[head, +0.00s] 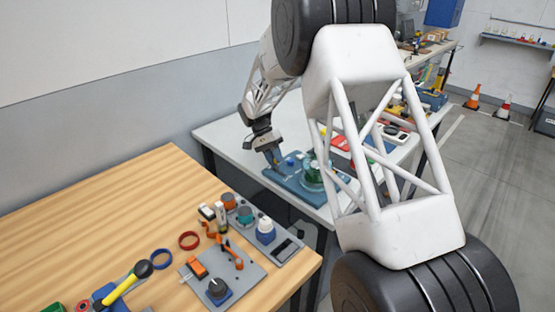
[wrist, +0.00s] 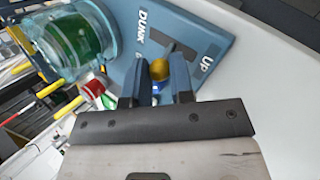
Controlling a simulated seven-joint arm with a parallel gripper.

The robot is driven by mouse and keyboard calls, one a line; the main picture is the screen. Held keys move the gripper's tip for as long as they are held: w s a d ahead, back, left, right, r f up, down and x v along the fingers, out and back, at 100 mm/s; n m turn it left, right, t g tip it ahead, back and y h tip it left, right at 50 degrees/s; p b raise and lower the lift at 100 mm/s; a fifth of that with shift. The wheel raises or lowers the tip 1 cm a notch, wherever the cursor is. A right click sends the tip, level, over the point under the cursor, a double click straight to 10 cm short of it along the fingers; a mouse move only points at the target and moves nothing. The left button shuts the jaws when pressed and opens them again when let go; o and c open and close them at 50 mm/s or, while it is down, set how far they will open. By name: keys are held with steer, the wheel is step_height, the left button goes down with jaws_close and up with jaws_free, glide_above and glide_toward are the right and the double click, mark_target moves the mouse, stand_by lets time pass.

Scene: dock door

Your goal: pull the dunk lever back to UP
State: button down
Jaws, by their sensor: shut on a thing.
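The blue dunk board (wrist: 190,35) lies on the white table, with the white words DUNK and UP printed on it in the wrist view. It also shows in the head view (head: 293,183). In the head view my gripper (head: 274,160) reaches down to the board's left part, and the lever is not clear there.
A clear tank with green contents (wrist: 75,40) stands on the board beside the lever, with yellow-tipped bars near it. A red-and-white item (wrist: 93,88) lies nearby. The white table (head: 225,135) is bare left of the board. A wooden table (head: 110,215) with small parts stands in front.

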steer(key=shift+w+a+f+g+h, duration=0.15)
steer(key=shift+w+a+g+h, duration=0.15)
steer(key=shift+g+h, duration=0.2)
steer(key=c, duration=1)
jaws_free()
steer(key=v, duration=0.7)
steer(key=shift+w+a+r, duration=0.2)
steer(key=shift+a+r, duration=0.05)
steer(key=shift+r, duration=0.05)
